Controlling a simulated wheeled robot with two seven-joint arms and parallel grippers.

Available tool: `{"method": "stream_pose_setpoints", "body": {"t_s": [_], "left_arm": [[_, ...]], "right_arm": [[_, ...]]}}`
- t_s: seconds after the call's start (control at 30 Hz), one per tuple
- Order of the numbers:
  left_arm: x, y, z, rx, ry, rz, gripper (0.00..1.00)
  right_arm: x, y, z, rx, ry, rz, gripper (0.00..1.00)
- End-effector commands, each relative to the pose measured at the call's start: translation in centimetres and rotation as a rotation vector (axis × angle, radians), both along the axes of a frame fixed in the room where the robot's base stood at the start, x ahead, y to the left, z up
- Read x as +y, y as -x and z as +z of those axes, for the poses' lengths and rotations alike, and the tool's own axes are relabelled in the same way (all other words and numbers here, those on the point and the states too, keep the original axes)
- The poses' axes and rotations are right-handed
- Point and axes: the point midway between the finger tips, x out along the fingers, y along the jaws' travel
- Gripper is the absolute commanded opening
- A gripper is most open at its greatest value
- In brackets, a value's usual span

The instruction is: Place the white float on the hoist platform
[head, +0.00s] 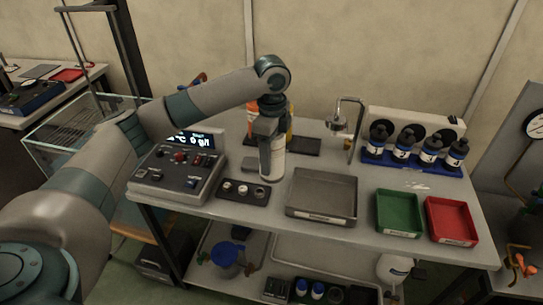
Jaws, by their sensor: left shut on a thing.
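My left gripper (268,133) reaches in from the left and points down over the middle of the bench. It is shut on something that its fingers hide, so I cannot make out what. I cannot identify the hoist platform for certain. My right gripper is not in view.
A control box (178,172) with a lit display stands left of the holder. A grey tray (322,216), a green tray (399,233) and a red tray (451,241) line the front right. Several dark-capped bottles stand in a blue rack (407,163). A metal stand (358,130) rises behind.

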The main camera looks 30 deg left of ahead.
Motion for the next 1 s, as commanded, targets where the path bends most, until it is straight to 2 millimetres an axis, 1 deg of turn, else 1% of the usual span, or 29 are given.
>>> {"method": "stream_pose_setpoints", "body": {"t_s": [0.1, 0.37, 0.5, 0.7, 0.83, 1.0], "left_arm": [[0.0, 0.0, 0.1, -0.001, 0.001, 0.000, 0.02], [-0.5, 1.1, -0.8, 0.000, 0.000, 0.076, 0.02], [-0.8, 1.6, -1.1, -0.001, 0.000, 0.118, 0.02], [-1.5, 3.2, -2.3, 0.000, 0.001, 0.232, 0.02], [-2.2, 4.7, -3.4, 0.001, 0.001, 0.338, 0.02], [-3.6, 7.6, -5.6, 0.003, 0.000, 0.541, 0.02]], "right_arm": [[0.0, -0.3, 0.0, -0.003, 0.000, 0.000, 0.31], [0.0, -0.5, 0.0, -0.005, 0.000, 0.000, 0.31], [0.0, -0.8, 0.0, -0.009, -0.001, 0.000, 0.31], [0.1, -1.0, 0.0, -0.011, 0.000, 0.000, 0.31], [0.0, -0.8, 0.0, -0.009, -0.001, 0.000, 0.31], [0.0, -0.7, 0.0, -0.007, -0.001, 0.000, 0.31]]}}
